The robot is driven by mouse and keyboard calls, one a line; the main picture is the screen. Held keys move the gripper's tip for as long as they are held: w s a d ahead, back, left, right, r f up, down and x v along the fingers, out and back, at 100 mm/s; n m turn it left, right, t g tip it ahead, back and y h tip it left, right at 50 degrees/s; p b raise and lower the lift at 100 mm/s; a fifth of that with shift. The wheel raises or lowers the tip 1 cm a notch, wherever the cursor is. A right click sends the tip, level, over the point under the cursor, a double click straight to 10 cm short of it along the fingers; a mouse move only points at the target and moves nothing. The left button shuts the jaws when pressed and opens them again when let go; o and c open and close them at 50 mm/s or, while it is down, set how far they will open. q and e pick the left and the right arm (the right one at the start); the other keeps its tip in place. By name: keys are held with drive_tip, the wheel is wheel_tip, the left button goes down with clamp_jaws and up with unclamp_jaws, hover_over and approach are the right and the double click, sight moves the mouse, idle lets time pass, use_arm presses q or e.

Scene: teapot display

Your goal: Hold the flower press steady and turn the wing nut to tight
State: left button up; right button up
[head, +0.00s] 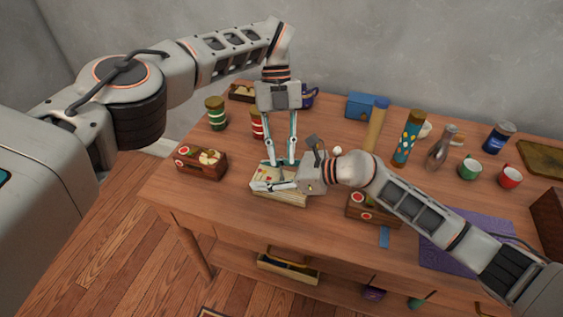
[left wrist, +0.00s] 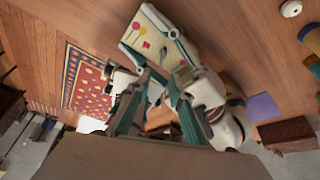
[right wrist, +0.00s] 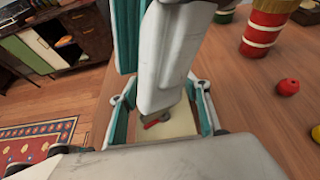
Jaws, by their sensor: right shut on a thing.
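The flower press (head: 288,199) is a pale board with pressed flowers on top, on the table in front of me. It also shows in the left wrist view (left wrist: 146,30). My left gripper (head: 281,163) reaches down from above with its two fingers apart, tips at the far side of the press. My right gripper (head: 258,187) comes in low from the right across the top of the press and is shut. The wing nut is hidden at its tips and cannot be made out clearly. In the right wrist view a left finger blocks much of the press (right wrist: 182,124).
A wooden box (head: 202,162) stands left of the press, and another (head: 373,211) stands close on the right under my right arm. Striped jars (head: 257,124) stand behind. Bottles, mugs and a purple mat (head: 468,240) fill the right side.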

sight(283, 176)
use_arm(q)
wheel_tip(283, 176, up, 6)
drive_tip(key=shift+f, duration=0.25)
drive_tip(key=shift+c, duration=1.4)
drive_tip(key=f+t, duration=0.1)
drive_tip(key=f, duration=0.2)
drive_tip(key=s+f+t, duration=0.1)
drive_tip(key=f+t, duration=0.1)
drive_tip(key=f, duration=0.1)
drive_tip(key=s+f+t, duration=0.1)
drive_tip(key=f, duration=0.3)
drive_tip(key=shift+s+d+f+y, duration=0.1)
drive_tip(key=shift+s+d+y, duration=0.1)
drive_tip(key=shift+y, duration=0.1)
clamp_jaws()
